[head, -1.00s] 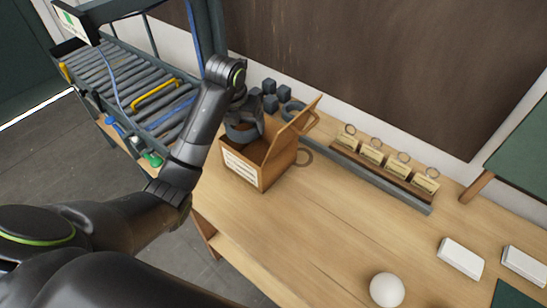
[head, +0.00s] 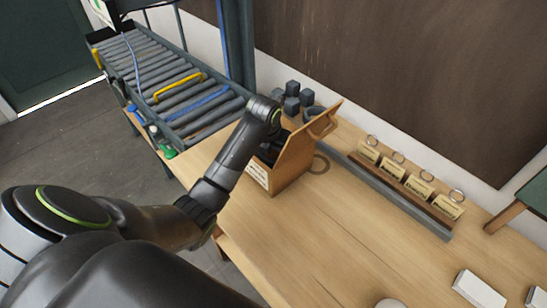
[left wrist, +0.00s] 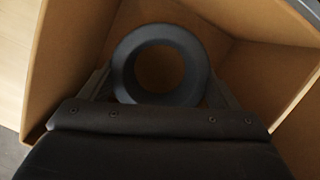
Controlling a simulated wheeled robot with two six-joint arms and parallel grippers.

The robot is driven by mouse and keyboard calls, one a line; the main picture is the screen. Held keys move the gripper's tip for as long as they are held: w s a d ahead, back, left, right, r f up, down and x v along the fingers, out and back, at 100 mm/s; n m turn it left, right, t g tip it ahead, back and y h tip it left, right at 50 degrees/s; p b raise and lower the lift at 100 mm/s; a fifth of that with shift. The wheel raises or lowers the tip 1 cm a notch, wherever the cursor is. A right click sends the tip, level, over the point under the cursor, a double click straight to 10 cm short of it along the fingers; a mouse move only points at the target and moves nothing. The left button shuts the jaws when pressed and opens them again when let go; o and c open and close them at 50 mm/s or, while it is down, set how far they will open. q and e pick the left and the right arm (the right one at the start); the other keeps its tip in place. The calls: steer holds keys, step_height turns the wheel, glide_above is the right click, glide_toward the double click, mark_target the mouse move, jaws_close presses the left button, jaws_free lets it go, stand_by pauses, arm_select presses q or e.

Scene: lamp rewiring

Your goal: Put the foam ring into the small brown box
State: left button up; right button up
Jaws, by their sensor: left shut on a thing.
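The small brown box (head: 292,172) stands open on the wooden table, its lid raised on the right and a white label on its front. My left gripper (head: 268,150) reaches down into the box opening. In the left wrist view it is shut on a dark grey foam ring (left wrist: 122,66), one finger on each side. The ring is between the box's brown walls (left wrist: 262,72); I cannot tell whether it touches the bottom. In the head view my arm and the box hide the ring. My right gripper is not in view.
Several dark grey cubes (head: 292,89) and a grey ring-like thing stand behind the box. A rack of labelled cards (head: 410,180) runs along the wall. A roller conveyor (head: 185,95) is at left. The table's front middle is clear.

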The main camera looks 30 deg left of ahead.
arm_select(q)
step_height(320, 180, down, 3)
steer(key=shift+f, duration=0.5)
steer(key=shift+f, duration=0.15)
steer(key=o, duration=0.7)
steer(key=shift+o, duration=0.2)
